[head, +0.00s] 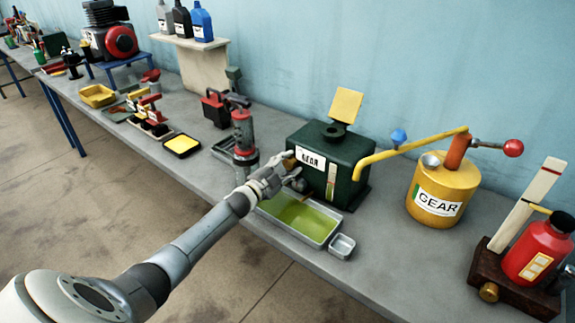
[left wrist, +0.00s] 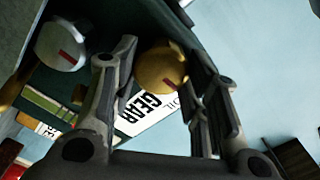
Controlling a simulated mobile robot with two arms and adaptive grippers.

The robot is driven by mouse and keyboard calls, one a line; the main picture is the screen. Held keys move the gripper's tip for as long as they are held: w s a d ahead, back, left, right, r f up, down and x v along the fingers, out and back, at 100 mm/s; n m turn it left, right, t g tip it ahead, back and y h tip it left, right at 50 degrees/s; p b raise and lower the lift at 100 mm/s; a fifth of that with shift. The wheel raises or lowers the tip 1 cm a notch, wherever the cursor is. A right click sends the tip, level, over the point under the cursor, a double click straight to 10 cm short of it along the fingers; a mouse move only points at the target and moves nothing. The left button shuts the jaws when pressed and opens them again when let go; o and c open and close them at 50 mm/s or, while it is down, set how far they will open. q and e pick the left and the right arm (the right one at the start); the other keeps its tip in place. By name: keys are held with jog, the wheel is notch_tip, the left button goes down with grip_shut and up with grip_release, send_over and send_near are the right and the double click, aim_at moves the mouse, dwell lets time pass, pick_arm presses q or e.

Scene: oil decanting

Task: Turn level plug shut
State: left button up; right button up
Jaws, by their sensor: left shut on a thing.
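The dark green gear oil box (head: 341,150) stands on the bench with a white GEAR label on its front. In the left wrist view, a round brass plug (left wrist: 160,67) with a short red mark, apparently the level plug, sits on the box front by the label. My left gripper (head: 284,172) is at the box's front left. In the wrist view its fingers (left wrist: 165,85) stand on both sides of the brass plug, shut on it. A silver plug (left wrist: 60,46) with a red mark is beside it, outside the fingers. My right gripper is not in view.
A red bottle (head: 537,252) is farther right.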

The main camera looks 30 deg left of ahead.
pick_arm(q)
jog(key=shift+f, duration=0.1)
jog(key=o, duration=1)
jog(key=shift+s, duration=0.1)
jog(key=s, duration=0.8)
jog(key=s+a, duration=0.1)
jog(key=s, duration=0.3)
